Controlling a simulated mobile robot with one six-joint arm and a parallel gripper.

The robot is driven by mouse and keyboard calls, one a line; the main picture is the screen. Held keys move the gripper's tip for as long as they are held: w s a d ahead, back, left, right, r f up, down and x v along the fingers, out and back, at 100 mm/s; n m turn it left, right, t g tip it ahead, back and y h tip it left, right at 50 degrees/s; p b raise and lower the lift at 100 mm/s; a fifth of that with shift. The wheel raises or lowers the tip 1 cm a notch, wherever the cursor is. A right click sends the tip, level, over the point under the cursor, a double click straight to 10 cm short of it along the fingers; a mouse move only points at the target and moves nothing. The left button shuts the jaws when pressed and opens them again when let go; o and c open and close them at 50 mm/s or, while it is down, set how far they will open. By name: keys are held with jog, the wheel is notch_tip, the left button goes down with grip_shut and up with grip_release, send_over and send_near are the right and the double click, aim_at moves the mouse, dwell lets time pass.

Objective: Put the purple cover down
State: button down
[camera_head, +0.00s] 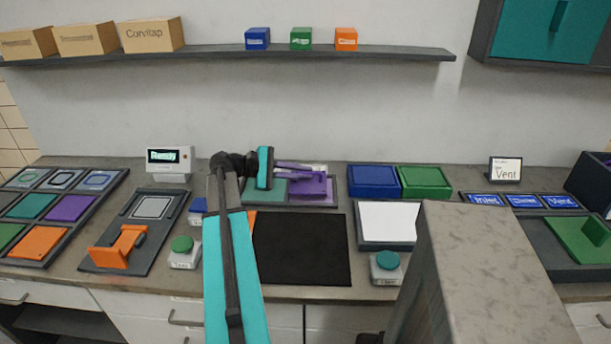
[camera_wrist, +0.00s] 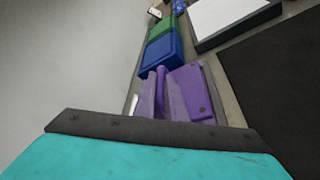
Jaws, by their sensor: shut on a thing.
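The purple cover (camera_head: 313,185) is at the right half of a grey tray (camera_head: 333,204), beside a teal pad (camera_head: 268,190). It also shows in the wrist view (camera_wrist: 190,92). My gripper (camera_head: 305,167) reaches in from the left and is shut on the cover; in the wrist view its narrow purplish fingers (camera_wrist: 157,92) lie along the cover's near side. The cover looks roughly flat over the tray. I cannot tell whether its underside touches the tray. My wrist hides part of the tray's left side.
A blue box (camera_head: 374,181) and a green box (camera_head: 424,181) stand right of the tray. A black mat (camera_head: 302,250) lies in front. A white panel (camera_head: 388,221) is at right, and an orange cover (camera_head: 118,247) at left. A shelf (camera_head: 220,54) runs above.

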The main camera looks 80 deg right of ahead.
jog(key=shift+s+d, duration=0.25)
jog(key=shift+d, duration=0.3)
jog(key=shift+s+d, duration=0.25)
jog(key=shift+d, duration=0.25)
jog(key=shift+f, duration=0.2)
jog(key=shift+f+p, duration=0.45)
jog(key=shift+f, duration=1.2)
jog(key=c, duration=1.8)
grip_release()
jog(key=shift+w, duration=0.1)
